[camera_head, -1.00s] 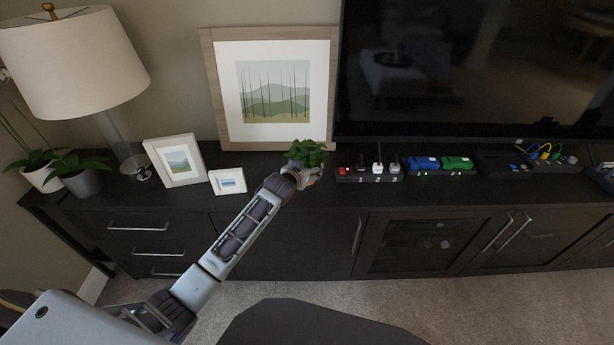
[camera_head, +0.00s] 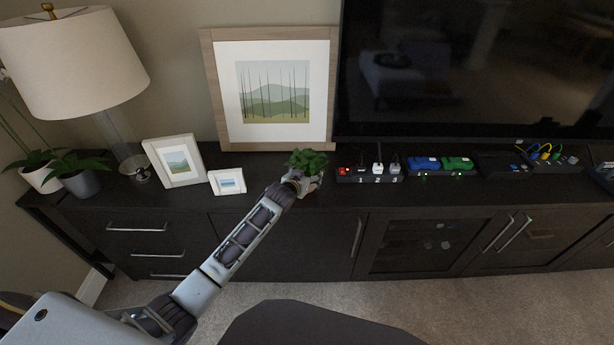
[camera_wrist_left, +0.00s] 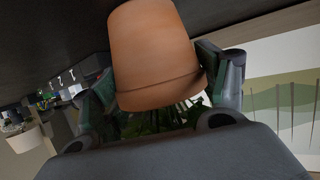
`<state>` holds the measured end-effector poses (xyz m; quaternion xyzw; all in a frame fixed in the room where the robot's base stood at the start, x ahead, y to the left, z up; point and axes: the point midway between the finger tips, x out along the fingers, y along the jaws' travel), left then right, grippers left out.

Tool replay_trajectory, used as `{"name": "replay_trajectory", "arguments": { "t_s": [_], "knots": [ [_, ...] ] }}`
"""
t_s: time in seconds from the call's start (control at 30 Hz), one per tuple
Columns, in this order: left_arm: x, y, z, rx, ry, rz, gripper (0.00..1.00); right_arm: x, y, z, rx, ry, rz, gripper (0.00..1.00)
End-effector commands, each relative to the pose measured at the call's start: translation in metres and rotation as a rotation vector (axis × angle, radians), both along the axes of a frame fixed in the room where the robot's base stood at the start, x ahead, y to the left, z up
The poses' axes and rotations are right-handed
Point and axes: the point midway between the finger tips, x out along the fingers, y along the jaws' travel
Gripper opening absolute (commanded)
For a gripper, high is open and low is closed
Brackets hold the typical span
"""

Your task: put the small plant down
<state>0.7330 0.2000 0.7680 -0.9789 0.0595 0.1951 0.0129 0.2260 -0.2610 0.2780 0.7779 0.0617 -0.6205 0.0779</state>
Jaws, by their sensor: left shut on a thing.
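The small plant has green leaves (camera_head: 308,160) that show in the head view just beyond my left gripper (camera_head: 303,183). The left wrist view shows its terracotta pot (camera_wrist_left: 155,55) between the two fingers of my left gripper (camera_wrist_left: 160,90), which is shut on it. The gripper is over the dark cabinet top, in front of the large framed picture. Whether the pot's base touches the cabinet top cannot be told. My right gripper is in neither view.
The large framed picture (camera_head: 272,90) leans on the wall behind. A small frame (camera_head: 228,181) stands left of the plant. A power strip with a red switch (camera_head: 370,174) lies close on the right. The cabinet top (camera_head: 255,180) is bare between small frame and plant.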

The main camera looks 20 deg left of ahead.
Motion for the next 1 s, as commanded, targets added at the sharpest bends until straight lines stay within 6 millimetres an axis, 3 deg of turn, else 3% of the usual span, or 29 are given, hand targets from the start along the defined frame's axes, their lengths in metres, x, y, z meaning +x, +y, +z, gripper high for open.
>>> {"name": "replay_trajectory", "arguments": {
  "t_s": [0.13, 0.17, 0.3, 0.67, 1.0],
  "knots": [
    [0.0, 0.0, -0.001, 0.0, -0.003, 0.0, 0.36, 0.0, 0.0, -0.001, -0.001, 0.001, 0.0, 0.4],
    [0.0, 0.0, -0.002, 0.0, 0.0, 0.0, 0.76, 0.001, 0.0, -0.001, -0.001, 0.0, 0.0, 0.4],
    [0.0, 0.0, -0.002, 0.0, 0.0, 0.0, 0.94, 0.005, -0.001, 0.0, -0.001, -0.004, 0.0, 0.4],
    [0.0, 0.0, -0.002, 0.0, 0.0, 0.0, 0.95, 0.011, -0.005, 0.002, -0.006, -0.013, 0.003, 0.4],
    [-0.008, 0.001, 0.004, 0.0, 0.0, 0.0, 0.95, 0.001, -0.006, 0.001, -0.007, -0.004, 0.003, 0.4]
  ]
}}
